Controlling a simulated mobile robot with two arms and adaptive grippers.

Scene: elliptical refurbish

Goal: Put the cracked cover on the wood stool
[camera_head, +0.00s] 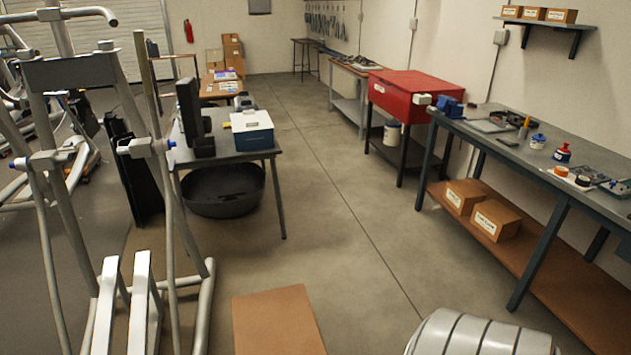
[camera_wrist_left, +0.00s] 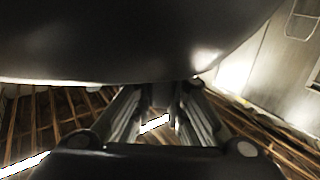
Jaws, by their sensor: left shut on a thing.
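In the left wrist view, a large dark, smooth, curved thing (camera_wrist_left: 140,40) fills the top; it looks like the cover, though I see no crack on it. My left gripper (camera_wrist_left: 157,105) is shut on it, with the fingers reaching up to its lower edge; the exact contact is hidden. In the head view, a flat brown rectangular top (camera_head: 277,322) at the bottom middle looks like the wood stool. Its surface is bare and its legs are out of sight. Neither gripper shows in the head view.
Silver elliptical machine frames (camera_head: 110,200) crowd the left. A grey table (camera_head: 225,157) with a blue box (camera_head: 252,131) stands beyond, over a black tub (camera_head: 224,192). A long workbench (camera_head: 540,165) runs along the right. The floor between (camera_head: 340,220) is clear.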

